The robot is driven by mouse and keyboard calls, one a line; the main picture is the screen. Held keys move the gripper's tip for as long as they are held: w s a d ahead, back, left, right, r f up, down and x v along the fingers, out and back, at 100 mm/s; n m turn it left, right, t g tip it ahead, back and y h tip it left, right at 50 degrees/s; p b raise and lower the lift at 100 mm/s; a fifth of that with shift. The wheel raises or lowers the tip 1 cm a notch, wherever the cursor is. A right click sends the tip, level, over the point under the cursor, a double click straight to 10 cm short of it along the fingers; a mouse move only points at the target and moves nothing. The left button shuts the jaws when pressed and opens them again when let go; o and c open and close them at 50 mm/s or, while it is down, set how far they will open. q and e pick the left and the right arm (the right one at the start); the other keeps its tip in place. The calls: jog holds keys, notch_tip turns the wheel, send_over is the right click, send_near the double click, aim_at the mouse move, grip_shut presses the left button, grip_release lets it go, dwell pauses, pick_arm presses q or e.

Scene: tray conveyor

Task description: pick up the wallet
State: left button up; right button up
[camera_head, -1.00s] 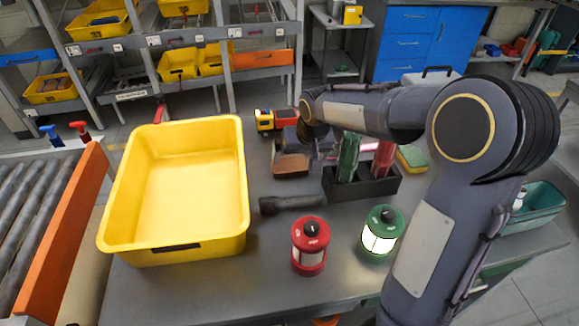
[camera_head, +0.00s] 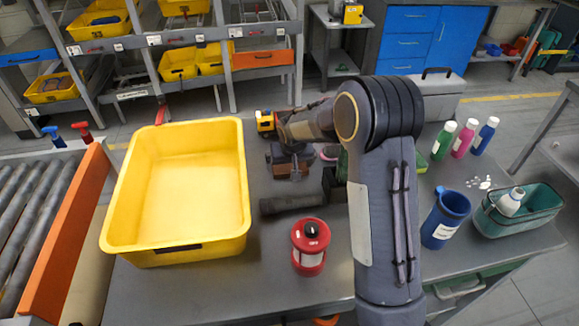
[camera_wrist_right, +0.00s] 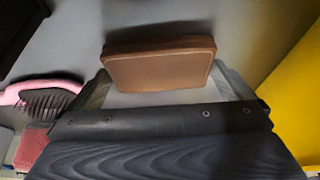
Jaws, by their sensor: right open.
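The wallet (camera_wrist_right: 160,66) is a brown, stitched, flat block on the grey table in the right wrist view. In the head view my right gripper (camera_head: 291,168) covers most or all of it. In the right wrist view my right gripper (camera_wrist_right: 161,78) is open, with one pale finger at each side of the wallet. The wallet lies between or just ahead of the fingertips, and I cannot tell whether they touch it. My left gripper is not in view.
A yellow bin (camera_head: 244,190) stands left of the gripper. A dark flashlight (camera_head: 291,203) and red lantern (camera_head: 310,258) are nearer the front. A toy truck (camera_head: 266,121) is behind. A pink hairbrush (camera_wrist_right: 42,93) lies beside the gripper. A blue mug (camera_head: 445,218) stands at the right.

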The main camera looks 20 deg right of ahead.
jog(key=shift+c, duration=0.3)
jog(key=c, duration=0.6)
